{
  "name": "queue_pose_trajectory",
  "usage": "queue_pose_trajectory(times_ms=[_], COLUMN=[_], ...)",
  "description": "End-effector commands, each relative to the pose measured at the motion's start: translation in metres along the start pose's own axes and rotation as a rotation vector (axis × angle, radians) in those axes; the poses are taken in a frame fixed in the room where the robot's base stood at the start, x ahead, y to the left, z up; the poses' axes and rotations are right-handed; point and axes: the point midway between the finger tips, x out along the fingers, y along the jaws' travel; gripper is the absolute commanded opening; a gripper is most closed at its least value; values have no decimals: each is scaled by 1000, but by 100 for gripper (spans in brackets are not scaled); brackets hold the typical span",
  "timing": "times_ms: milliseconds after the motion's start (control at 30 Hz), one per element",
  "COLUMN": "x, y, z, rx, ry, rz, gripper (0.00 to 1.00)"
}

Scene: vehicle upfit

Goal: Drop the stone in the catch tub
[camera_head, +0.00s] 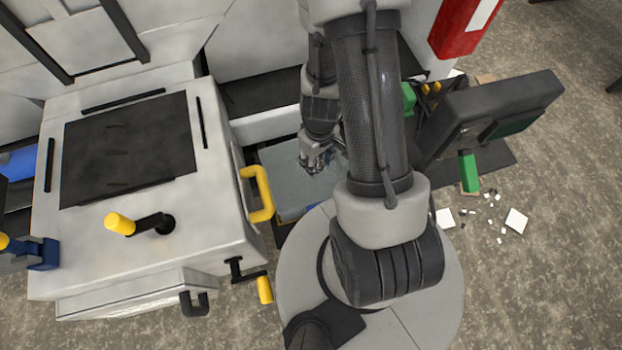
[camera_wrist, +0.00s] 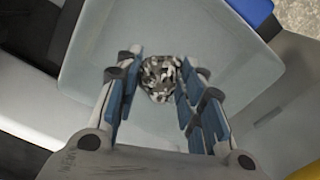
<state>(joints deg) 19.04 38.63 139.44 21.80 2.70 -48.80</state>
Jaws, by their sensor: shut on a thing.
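The stone (camera_wrist: 159,79) is speckled black, white and grey. It sits between the blue-padded fingers of my gripper (camera_wrist: 160,68), which is shut on it. Below it in the wrist view is the pale grey catch tub (camera_wrist: 95,80), with its floor and walls showing around my fingers. In the head view my gripper (camera_head: 316,163) points down over the tub (camera_head: 283,187), between the white cabinet and my arm. The stone cannot be made out in the head view, and my arm hides the tub's right part.
The white cabinet (camera_head: 130,235) with yellow handles (camera_head: 262,195) stands close to the tub's left. A dark panel-like unit (camera_head: 490,115) stands at the right. White fragments (camera_head: 516,221) lie on the floor near a green block (camera_head: 468,172). A blue edge (camera_wrist: 252,10) shows beyond the tub.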

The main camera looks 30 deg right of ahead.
Motion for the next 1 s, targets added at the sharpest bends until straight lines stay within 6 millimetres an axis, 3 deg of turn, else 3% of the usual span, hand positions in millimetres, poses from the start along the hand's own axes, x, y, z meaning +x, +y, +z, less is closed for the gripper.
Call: queue_pose_trajectory(times_ms=[100,333,367,400,700,1000], x=[9,8,7,7,8,8], y=[0,0,0,0,0,0], z=[0,0,0,0,0,0], rx=[1,1,1,1,1,0], ry=[1,1,1,1,1,0], rz=[0,0,0,0,0,0], gripper=[10,10,37,39,59,59])
